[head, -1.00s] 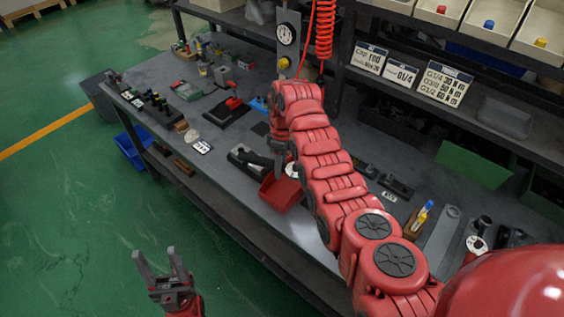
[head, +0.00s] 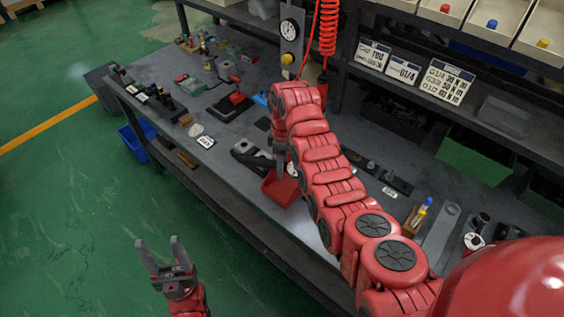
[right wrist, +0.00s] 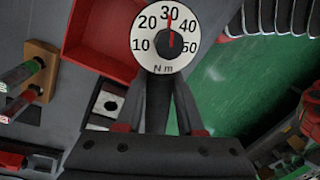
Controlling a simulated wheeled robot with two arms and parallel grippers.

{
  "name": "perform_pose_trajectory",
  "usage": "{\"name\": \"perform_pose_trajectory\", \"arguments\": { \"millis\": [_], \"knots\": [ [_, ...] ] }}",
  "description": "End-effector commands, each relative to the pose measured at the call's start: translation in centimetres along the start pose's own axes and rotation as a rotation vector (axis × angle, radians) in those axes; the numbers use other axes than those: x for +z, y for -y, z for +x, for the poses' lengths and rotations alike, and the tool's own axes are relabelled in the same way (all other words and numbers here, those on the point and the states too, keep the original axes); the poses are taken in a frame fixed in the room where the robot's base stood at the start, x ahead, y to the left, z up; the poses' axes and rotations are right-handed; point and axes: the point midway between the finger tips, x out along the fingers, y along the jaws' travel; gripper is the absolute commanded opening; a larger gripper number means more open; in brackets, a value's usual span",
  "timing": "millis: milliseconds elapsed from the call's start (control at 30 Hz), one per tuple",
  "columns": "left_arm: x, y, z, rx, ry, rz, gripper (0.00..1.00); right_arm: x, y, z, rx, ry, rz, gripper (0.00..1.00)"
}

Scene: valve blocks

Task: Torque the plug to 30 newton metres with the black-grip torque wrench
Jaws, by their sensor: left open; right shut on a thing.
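My right gripper (head: 281,165) points down over the bench, beside the red tray. In the right wrist view, it is shut on the dark handle (right wrist: 158,100) of a torque wrench. The wrench's round white dial (right wrist: 166,38) reads 10 to 50 N m, and its red needle points at about 30. A dark block (head: 246,152) with a pale metal part lies left of the gripper; a pale square with a dark hole (right wrist: 108,103) shows in the wrist view. I cannot make out the plug or wrench head. My left gripper (head: 160,252) is open and empty over the green floor.
The red tray (head: 282,190) sits at the bench's front edge, close to my right gripper. A gauge post (head: 290,40) with a coiled red hose (head: 328,28) stands behind. A torque sign (head: 446,82) hangs from the shelf. Small tools crowd the bench's left end.

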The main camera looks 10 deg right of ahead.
Motion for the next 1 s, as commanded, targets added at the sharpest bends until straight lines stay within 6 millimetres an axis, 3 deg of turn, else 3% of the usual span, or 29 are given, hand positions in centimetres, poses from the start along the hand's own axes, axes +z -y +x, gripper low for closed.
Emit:
{"name": "perform_pose_trajectory", "arguments": {
  "millis": [500, 1000],
  "knots": [
    [-0.4, 0.1, 2.6, 0.000, 0.000, 0.000, 0.58, 0.0, 1.3, -0.1, 0.001, 0.012, -0.084, 0.00],
    [-0.5, 0.1, 2.9, 0.000, 0.000, 0.000, 0.58, 0.0, 1.6, 0.2, 0.001, 0.015, -0.102, 0.00]
  ]
}}
